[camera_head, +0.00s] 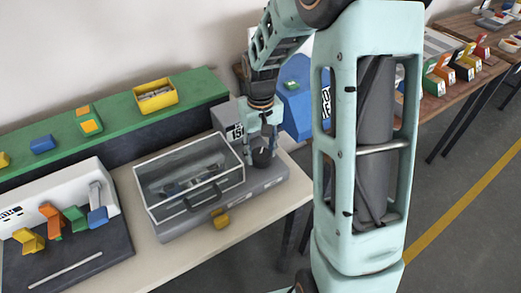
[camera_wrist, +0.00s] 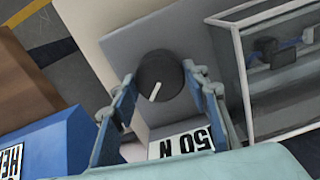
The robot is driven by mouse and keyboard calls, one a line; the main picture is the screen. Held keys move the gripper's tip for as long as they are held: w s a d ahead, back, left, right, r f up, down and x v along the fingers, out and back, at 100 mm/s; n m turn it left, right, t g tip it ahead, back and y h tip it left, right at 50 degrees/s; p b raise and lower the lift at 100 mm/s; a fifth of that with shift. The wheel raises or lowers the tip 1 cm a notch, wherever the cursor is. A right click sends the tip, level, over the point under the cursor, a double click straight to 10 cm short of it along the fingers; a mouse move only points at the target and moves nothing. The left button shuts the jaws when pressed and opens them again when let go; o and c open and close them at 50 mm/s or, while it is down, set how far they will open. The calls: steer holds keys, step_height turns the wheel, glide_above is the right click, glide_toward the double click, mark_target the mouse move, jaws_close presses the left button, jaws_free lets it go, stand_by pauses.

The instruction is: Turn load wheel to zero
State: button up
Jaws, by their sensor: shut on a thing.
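The load wheel is a round dark knob (camera_wrist: 163,66) with a white pointer line, on the grey base (camera_head: 272,182) of the machine. In the wrist view its pointer slants down and slightly left, toward the white label (camera_wrist: 181,143) with upside-down black print reading "50 N", partly hidden. My gripper (camera_wrist: 159,78) has one blue finger on each side of the knob and is shut on it. In the head view my gripper (camera_head: 263,140) points down onto the knob (camera_head: 262,159), whose pointer cannot be made out there.
A clear-walled box with a handle (camera_head: 202,195) stands close beside the wheel. A yellow block (camera_head: 220,219) sits at the base's front. A blue housing (camera_head: 294,106) stands behind. A white fixture with coloured levers (camera_head: 57,205) is at the left.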

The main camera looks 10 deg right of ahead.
mark_target(261, 154)
steer(key=n+p, duration=0.1)
steer(key=n, duration=0.3)
steer(key=shift+r+n, duration=0.1)
steer(key=shift+n, duration=0.2)
steer(key=shift+n+p, duration=0.65)
steer(key=shift+n, duration=1.65)
steer(key=o, duration=1.2)
steer(key=shift+c, duration=0.2)
step_height(261, 154, up, 12)
steer(key=shift+d, duration=0.1)
